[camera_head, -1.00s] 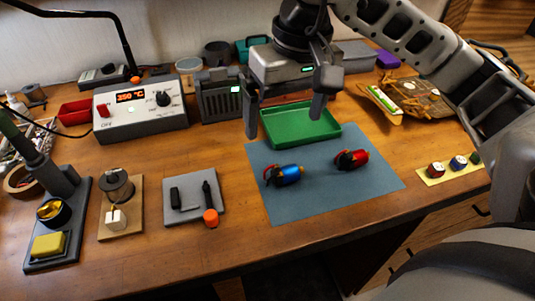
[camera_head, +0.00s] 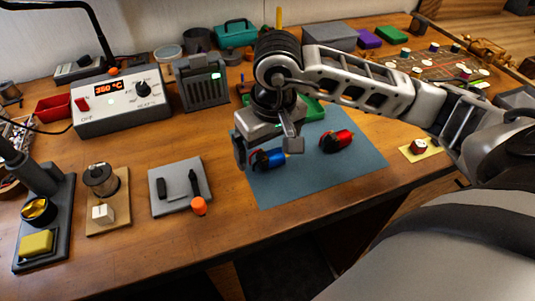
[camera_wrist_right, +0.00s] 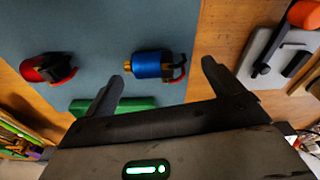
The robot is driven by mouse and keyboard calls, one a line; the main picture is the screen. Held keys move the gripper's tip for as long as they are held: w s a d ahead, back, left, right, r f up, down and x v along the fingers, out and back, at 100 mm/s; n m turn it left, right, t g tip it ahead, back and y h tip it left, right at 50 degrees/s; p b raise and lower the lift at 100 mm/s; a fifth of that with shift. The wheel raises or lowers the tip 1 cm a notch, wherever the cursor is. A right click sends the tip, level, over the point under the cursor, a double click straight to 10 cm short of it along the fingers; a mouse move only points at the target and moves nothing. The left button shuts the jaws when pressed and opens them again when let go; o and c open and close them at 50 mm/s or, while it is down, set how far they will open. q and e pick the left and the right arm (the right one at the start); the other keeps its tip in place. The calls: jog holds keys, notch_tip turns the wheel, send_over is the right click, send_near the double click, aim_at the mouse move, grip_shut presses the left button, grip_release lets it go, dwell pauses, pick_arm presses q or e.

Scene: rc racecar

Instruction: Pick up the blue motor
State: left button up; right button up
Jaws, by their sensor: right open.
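The blue motor (camera_head: 269,159) lies on its side on the grey-blue mat (camera_head: 275,193). My right gripper (camera_head: 268,150) is low over it and partly hides it in the head view. In the right wrist view the blue motor (camera_wrist_right: 150,65) shows just ahead of the open fingers (camera_wrist_right: 162,82), roughly between them, with its brass shaft to the left and its red-and-black end to the right. I cannot tell the exact height gap. Nothing is held. A red motor (camera_head: 337,141) lies to the right on the mat and also shows in the right wrist view (camera_wrist_right: 48,68). My left gripper is not in view.
A green tray (camera_head: 312,108) sits behind the mat, partly hidden by my arm. A grey tool pad (camera_head: 180,186) with an orange-capped tool is to the left. The soldering station (camera_head: 121,102) stands at the back left. The mat's front part is clear.

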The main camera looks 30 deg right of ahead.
jog(key=shift+w+f, duration=0.15)
jog(key=shift+f, duration=1)
jog(key=c, duration=0.9)
jog(key=shift+r, duration=0.1)
